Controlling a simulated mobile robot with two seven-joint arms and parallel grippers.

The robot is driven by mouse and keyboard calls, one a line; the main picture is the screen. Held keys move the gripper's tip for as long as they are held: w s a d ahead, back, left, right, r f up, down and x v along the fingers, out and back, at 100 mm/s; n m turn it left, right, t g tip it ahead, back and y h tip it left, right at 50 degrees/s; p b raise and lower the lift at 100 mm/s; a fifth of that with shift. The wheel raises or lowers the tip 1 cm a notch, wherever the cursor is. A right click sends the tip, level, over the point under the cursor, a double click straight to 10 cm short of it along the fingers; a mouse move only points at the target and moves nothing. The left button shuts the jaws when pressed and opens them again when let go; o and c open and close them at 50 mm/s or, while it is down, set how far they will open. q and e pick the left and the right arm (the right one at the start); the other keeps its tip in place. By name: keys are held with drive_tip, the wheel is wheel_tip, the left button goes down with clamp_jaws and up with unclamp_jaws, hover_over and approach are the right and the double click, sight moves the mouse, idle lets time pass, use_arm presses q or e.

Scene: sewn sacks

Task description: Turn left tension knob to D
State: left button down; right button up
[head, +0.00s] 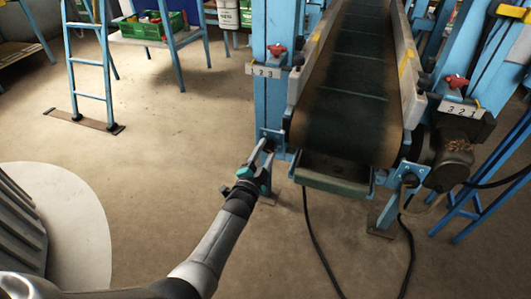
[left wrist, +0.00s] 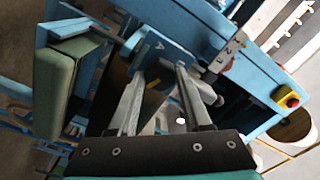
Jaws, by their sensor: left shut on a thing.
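The left tension knob is mostly hidden by my left gripper (head: 263,153) in the head view, at the foot of the conveyor's left blue post. A blue plate (left wrist: 158,46) with the letter A lies just behind the knob. The other letters and the exact pointer direction cannot be made out. My right gripper is in neither view.
The conveyor belt (head: 345,80) rises between blue posts. A red knob (head: 277,48) sits over a number plate on the left, another (head: 456,82) on the right. A green tray-like part (head: 330,180) hangs under the belt's end. Black cables lie on the floor. Floor at left is open.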

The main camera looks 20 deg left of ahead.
use_arm(q)
drive_tip(key=shift+m, duration=0.5)
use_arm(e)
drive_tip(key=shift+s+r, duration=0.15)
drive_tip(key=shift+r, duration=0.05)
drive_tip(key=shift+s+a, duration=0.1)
use_arm(q)
drive_tip(key=shift+c, duration=1.7)
unclamp_jaws()
drive_tip(key=shift+s, duration=0.1)
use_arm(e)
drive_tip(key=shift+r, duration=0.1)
